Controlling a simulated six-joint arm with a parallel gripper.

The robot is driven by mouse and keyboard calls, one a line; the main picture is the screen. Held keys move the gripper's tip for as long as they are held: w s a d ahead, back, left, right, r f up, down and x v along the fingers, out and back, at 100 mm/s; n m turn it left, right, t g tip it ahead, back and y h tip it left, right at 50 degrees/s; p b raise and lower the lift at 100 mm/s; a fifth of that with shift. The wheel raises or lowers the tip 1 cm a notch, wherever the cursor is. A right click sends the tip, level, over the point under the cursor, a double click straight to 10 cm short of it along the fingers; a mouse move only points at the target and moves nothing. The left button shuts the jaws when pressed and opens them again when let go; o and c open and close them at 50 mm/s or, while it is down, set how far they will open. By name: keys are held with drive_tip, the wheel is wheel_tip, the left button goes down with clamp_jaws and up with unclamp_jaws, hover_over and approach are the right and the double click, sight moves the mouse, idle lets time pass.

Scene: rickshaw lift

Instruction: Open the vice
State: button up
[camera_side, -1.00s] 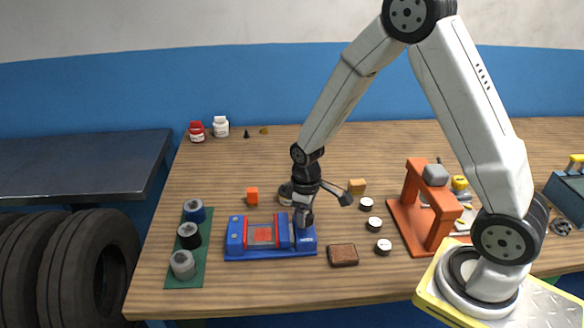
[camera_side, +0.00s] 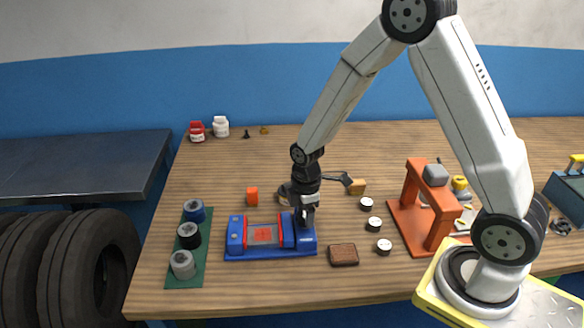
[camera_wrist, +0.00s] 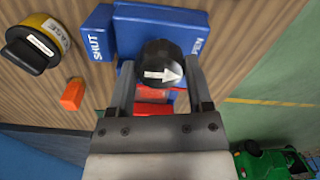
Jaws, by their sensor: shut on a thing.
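The blue vice (camera_side: 270,254) sits on the wooden bench, its two red jaws (camera_side: 282,238) standing apart with a red block (camera_side: 263,234) between them. In the wrist view the vice (camera_wrist: 165,22) carries the words SHUT at left and OPEN at right. Its black knob (camera_wrist: 158,60) has a white arrow pointing right, toward OPEN. My gripper (camera_wrist: 160,72) is shut on the knob, one finger on each side. In the side view my gripper (camera_side: 304,216) is at the vice's right end and hides the knob.
A green mat (camera_side: 184,270) with several round pieces lies left of the vice. An orange block (camera_side: 252,197) and a grease tin (camera_wrist: 32,45) lie behind. A brown block (camera_side: 343,255) is close at right, with white-topped discs (camera_side: 374,224) and an orange press (camera_side: 431,215) beyond.

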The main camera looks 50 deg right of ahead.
idle(0.4)
drive_tip(key=o, duration=1.3)
drive_tip(key=shift+r, duration=0.1)
drive_tip(key=shift+r, duration=3.8)
drive_tip(key=shift+s+a+r+m, duration=0.15)
drive_tip(key=shift+s+m, duration=0.25)
drive_tip(key=shift+s+a+r+m, duration=0.1)
drive_tip(key=shift+s+r+m, duration=0.05)
drive_tip(key=shift+s+m, duration=0.25)
drive_tip(key=shift+s+a+r+m+t, duration=0.25)
drive_tip(key=shift+s+m+t, duration=0.2)
drive_tip(key=shift+s+m, duration=1.1)
drive_tip(key=shift+s+a+r+m+t, duration=0.1)
drive_tip(key=shift+s+a+m+t, duration=0.3)
drive_tip(key=shift+s+m, duration=1.15)
drive_tip(key=shift+s+a+r+m+t, duration=0.35)
drive_tip(key=shift+s+m, duration=0.6)
drive_tip(key=shift+m, duration=1.15)
